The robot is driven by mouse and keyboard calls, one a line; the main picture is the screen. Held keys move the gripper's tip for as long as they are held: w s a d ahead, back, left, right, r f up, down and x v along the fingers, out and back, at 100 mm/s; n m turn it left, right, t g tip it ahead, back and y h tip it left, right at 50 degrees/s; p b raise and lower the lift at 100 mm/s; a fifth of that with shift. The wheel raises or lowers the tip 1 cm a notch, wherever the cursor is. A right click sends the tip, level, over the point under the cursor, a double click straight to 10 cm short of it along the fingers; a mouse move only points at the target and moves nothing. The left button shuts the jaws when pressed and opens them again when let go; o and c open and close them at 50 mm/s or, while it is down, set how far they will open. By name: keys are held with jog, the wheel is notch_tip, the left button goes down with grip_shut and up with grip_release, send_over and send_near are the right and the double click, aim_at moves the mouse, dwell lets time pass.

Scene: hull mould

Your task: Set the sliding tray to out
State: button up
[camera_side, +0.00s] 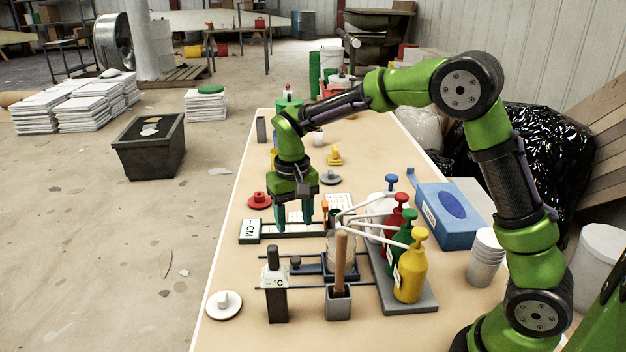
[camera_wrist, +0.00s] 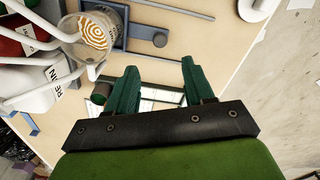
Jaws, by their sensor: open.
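What looks like the sliding tray is a blue-grey plate (camera_side: 309,267) on two dark rails, with a small dark knob (camera_side: 295,262) at its left. A clear beaker stands at its right part, partly hidden by a wooden-handled tool. My gripper (camera_side: 293,220) is open, fingers pointing down over the CM measuring device, behind the tray in the side view. In the wrist view nothing shows between the fingertips (camera_wrist: 160,72).
Red, green and yellow pump bottles (camera_side: 410,268) stand on a grey rack to the right, spouts reaching over the beaker. The CM device (camera_side: 250,231) lies left of my gripper.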

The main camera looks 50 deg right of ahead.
aim_at(295, 259)
notch_tip(295, 259, down, 10)
jog(key=shift+f, duration=0.25)
grip_shut()
dwell(0.3)
